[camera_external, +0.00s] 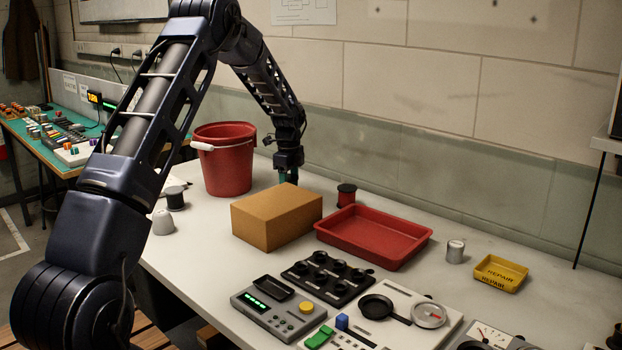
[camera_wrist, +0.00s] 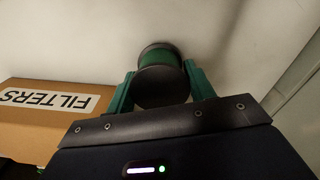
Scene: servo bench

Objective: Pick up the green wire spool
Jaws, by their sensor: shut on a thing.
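The green wire spool (camera_wrist: 162,57) shows in the wrist view as a green winding between dark flanges. My gripper (camera_wrist: 160,72) has its two green fingers on either side of the spool and is shut on it. In the external view my gripper (camera_external: 289,174) points down behind the cardboard box, and the box hides the spool there. I cannot tell whether the spool touches the bench or is slightly above it.
The cardboard box (camera_external: 276,218), marked FILTERS, stands close beside my gripper. A red bucket (camera_external: 226,165) is to the left. A red spool (camera_external: 346,195) and red tray (camera_external: 373,238) are to the right. The wall is close behind.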

